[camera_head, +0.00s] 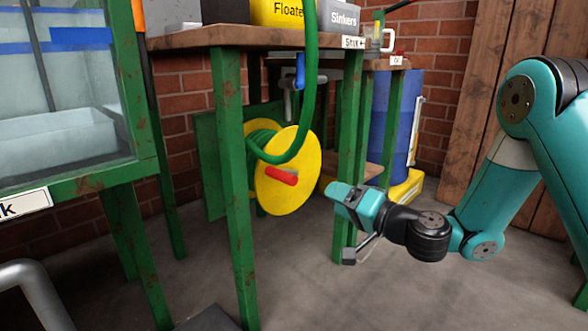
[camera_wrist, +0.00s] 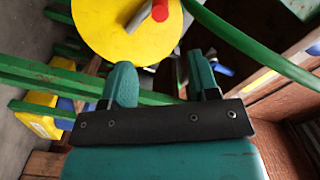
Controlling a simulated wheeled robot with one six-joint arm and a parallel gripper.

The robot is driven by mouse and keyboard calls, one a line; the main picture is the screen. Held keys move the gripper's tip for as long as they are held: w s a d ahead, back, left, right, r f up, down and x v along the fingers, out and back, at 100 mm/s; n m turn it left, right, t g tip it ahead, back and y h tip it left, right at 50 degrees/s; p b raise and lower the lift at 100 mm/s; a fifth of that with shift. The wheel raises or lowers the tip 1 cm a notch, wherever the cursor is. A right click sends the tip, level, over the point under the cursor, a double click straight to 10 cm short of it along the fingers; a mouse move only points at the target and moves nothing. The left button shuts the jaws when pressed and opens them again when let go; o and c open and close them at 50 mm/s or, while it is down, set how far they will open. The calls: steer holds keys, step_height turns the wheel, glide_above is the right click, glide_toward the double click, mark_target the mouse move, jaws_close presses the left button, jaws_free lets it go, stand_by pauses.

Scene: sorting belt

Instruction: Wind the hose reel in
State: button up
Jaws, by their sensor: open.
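The hose reel (camera_head: 288,200) has a yellow disc and stands under the wooden table, with green hose wound behind the disc. Its red crank handle (camera_head: 282,176) sticks out from the disc's face. A length of green hose (camera_head: 308,110) rises from the reel past the table's edge. My gripper (camera_head: 340,222) is to the right of the reel, in front of a green table leg, and apart from the handle. In the wrist view, my gripper (camera_wrist: 160,85) is open and empty, with the yellow disc (camera_wrist: 115,28) and red handle (camera_wrist: 160,10) beyond its fingers.
Green table legs (camera_head: 232,180) stand left and right of the reel. The wooden tabletop (camera_head: 240,37) overhangs it and carries a yellow "Floate" box (camera_head: 275,12). A blue drum (camera_head: 402,118) stands at the back right. A glass-sided tank (camera_head: 60,100) is on the left. The grey floor in front is mostly clear.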

mark_target(294, 180)
steer(key=x, duration=1.3)
steer(key=shift+w+a, duration=0.15)
steer(key=shift+w, duration=0.05)
steer(key=shift+c, duration=0.3)
jaws_close()
